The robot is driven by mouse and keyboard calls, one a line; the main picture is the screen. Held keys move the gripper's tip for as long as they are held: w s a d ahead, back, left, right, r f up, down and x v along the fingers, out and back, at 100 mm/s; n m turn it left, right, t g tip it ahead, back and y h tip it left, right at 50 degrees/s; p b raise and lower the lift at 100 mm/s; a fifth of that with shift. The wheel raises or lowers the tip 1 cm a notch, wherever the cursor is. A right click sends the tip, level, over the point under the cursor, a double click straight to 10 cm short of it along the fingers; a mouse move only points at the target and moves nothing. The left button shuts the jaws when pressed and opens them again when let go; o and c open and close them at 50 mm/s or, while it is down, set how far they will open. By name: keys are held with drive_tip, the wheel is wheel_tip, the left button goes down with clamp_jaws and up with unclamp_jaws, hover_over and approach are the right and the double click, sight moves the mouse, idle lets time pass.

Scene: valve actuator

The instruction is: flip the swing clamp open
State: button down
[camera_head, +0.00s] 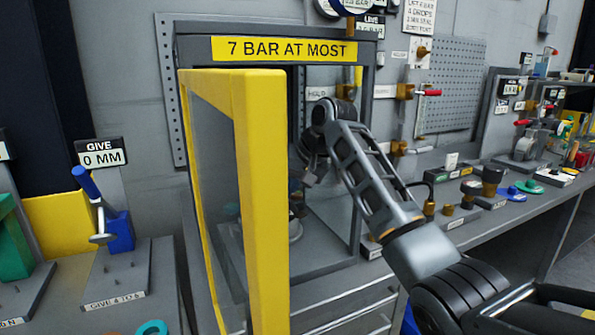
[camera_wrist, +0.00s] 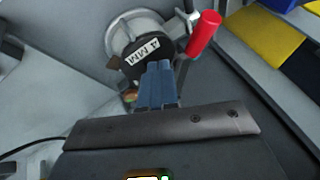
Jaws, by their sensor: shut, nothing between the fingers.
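In the wrist view, a round grey metal fixture (camera_wrist: 118,38) holds a black cap (camera_wrist: 155,45) with a white label that seems to end in "MM". A red cylindrical grip (camera_wrist: 204,33) stands at its right side; it looks like the handle of the swing clamp, but I cannot be sure. My gripper (camera_wrist: 158,68) is shut and empty, its blue-grey fingertips over the lower edge of the black cap, left of and below the red grip. Whether they touch is unclear. In the head view my arm reaches into the cabinet, and the fixture (camera_head: 293,228) is largely hidden behind the door frame.
The yellow-framed door (camera_head: 262,190) stands open towards me, left of my arm. The cabinet (camera_head: 325,268) has a "7 BAR AT MOST" sign (camera_head: 284,49) on top. A blue toggle clamp (camera_head: 119,232) stands on the left bench. The right bench (camera_head: 545,205) is crowded with small parts.

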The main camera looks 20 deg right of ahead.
drive_tip(key=shift+w+a+f+p, duration=0.15)
drive_tip(key=shift+w+a+f, duration=0.15)
drive_tip(key=shift+a, duration=0.35)
drive_tip(key=shift+w+a+f+p, duration=0.15)
drive_tip(key=shift+w+a+f, duration=0.15)
drive_tip(key=shift+a, duration=0.35)
drive_tip(key=shift+w+a+f+p, duration=0.15)
drive_tip(key=shift+w+a+f, duration=0.15)
drive_tip(key=shift+a, duration=0.35)
